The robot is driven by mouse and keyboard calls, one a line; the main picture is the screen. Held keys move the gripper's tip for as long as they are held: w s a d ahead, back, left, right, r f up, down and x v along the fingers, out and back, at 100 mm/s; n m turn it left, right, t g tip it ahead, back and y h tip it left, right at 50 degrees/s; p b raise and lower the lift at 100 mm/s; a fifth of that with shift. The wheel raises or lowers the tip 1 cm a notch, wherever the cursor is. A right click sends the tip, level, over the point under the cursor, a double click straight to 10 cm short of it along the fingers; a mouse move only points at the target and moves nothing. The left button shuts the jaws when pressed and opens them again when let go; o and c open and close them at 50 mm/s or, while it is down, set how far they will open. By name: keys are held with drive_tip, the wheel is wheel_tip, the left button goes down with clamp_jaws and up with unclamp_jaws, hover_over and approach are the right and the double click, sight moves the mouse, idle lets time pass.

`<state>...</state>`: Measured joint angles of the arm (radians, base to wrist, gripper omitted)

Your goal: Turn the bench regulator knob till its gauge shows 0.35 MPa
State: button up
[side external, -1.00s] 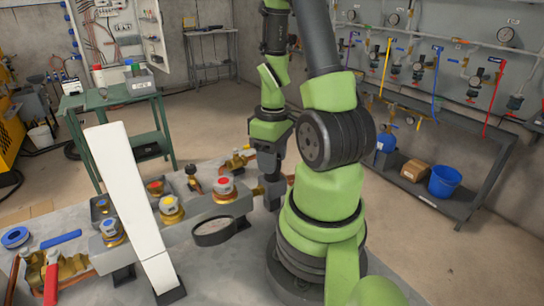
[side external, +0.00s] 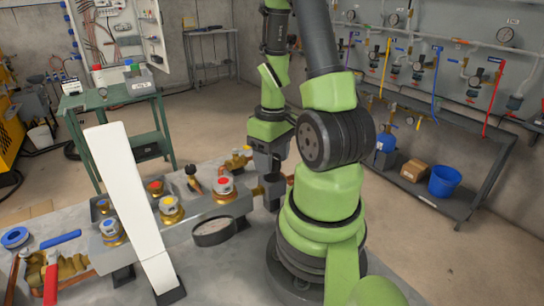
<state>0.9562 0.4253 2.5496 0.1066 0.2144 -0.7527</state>
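My gripper (side external: 271,188) points down at the right end of the grey bench manifold, partly behind my own arm. Its fingertips are small and dark here, at or very close to a dark fitting. I cannot tell whether they are open or closed around a knob. The regulator knob is not clearly visible and seems hidden by the gripper. A round black-rimmed gauge (side external: 213,231) sits at the manifold's front. Its face is seen at a steep slant, and its needle and figures cannot be read.

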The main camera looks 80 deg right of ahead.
drive_tip(key=shift+o, duration=0.9)
wheel_tip(320, 180, up, 10)
drive_tip(key=shift+s+d, duration=0.1)
drive_tip(key=shift+d, duration=0.05)
drive_tip(key=n, duration=0.8)
drive_tip(key=shift+n, duration=0.3)
drive_tip(key=n, duration=0.5)
drive_tip(key=shift+w+n+g, duration=0.2)
drive_tip(key=shift+n+g, duration=0.1)
drive_tip(key=n, duration=0.3)
drive_tip(key=shift+a+f+n, duration=0.1)
drive_tip(key=shift+a+n, duration=0.1)
drive_tip(key=shift+n, duration=0.2)
wheel_tip(320, 180, down, 10)
drive_tip(key=shift+s+r, duration=0.1)
